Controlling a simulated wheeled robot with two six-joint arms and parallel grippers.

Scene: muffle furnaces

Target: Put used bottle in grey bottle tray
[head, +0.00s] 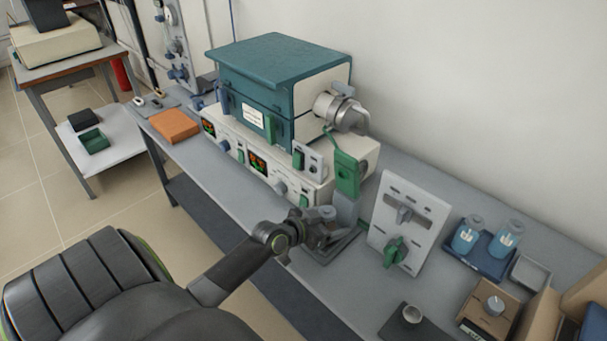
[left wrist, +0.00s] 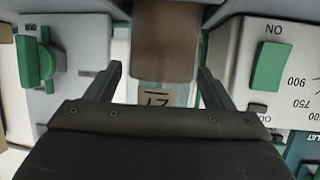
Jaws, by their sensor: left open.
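The used bottle (head: 328,212) shows its grey cap just behind my left gripper (head: 322,236) in the head view; its lower part is hidden. In the left wrist view, its brown body (left wrist: 165,45) and pale label (left wrist: 158,97) lie between the two spread fingers of the left gripper (left wrist: 160,85). The fingers are open, with a visible gap on each side of the bottle. The grey bottle tray (head: 342,246) lies on the bench beneath the gripper. I cannot tell whether the bottle touches its floor. My right gripper is not in view.
A white panel with a green knob (head: 410,222) stands close to the right. The teal furnace (head: 280,75) and its control base (head: 240,155) are behind and left. A blue tray (head: 472,255) holds two blue bottles (head: 466,236). A brown box (head: 487,312) is front right.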

